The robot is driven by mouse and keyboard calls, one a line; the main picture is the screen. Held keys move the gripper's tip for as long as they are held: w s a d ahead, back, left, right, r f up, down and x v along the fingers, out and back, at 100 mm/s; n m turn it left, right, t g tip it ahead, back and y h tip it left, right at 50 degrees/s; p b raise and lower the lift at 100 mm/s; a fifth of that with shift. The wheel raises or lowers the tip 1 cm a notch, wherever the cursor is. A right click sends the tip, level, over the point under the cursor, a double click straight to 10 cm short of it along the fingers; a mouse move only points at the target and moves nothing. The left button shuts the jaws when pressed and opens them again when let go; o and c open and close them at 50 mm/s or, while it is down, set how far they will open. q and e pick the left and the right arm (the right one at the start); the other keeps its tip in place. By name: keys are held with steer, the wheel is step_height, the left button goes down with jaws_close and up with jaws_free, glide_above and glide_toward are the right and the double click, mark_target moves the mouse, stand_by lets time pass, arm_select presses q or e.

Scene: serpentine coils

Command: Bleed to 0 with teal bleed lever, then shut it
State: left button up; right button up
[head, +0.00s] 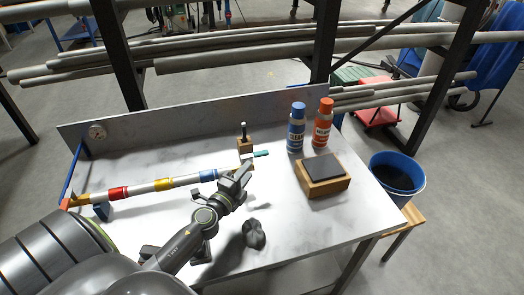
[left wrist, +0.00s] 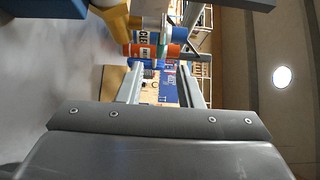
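The teal bleed lever (head: 261,153) sticks out to the right at the right end of the banded pipe (head: 143,188). A narrow pale teal piece, apparently the lever, shows in the left wrist view (left wrist: 164,32), beyond the fingertips. My left gripper (head: 243,172) is just in front of the pipe's right end, close to the lever but apparently not holding it. Its two fingers stand apart in the left wrist view (left wrist: 160,72), with nothing seen between them. My right gripper is not in view.
A wooden block with a black upright handle (head: 244,139) stands behind the lever. A blue bottle (head: 296,128), an orange bottle (head: 322,124) and a dark-topped wooden box (head: 323,185) stand to the right. A dark lump (head: 254,234) is on the table. A blue bin (head: 397,174) stands beyond the right edge.

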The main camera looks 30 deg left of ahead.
mark_target(262, 152)
arm_select(q)
steer(key=w, duration=1)
steer(key=shift+a, duration=0.4)
steer(key=shift+c, duration=0.2)
jaws_close()
